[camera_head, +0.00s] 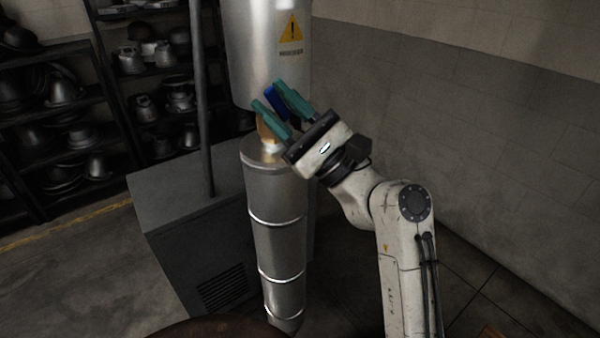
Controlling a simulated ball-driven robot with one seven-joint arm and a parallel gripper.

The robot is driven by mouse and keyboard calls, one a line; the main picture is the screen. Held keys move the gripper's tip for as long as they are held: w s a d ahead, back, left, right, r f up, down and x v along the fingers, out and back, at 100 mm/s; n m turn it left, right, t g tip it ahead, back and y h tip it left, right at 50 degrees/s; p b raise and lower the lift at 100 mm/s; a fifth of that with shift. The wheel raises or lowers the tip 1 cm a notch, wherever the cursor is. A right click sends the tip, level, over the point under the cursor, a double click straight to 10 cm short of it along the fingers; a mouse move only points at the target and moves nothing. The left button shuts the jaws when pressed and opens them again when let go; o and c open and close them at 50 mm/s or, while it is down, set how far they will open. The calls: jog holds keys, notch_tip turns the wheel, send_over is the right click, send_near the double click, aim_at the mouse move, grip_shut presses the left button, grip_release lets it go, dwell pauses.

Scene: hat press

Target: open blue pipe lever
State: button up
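The blue lever (271,97) shows as a small blue bar between the two teal fingers of my gripper (269,93), just under the silver tank. A brass-coloured fitting (265,132) sits below it, on top of the wrapped silver pipe (275,195). My gripper comes in from the right, tilted up and to the left. Its fingers are apart, one on each side of the lever. I cannot tell whether they touch it. The lever's lower end and part of the fitting are hidden behind the near finger.
The silver tank (268,40) with a yellow warning sign (291,29) hangs above the pipe. A grey cabinet (180,225) and a dark vertical pole (201,100) stand to the left. Shelves with metal hat moulds (65,88) are behind. A bare wall (480,120) is at right.

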jog(key=shift+r, duration=0.25)
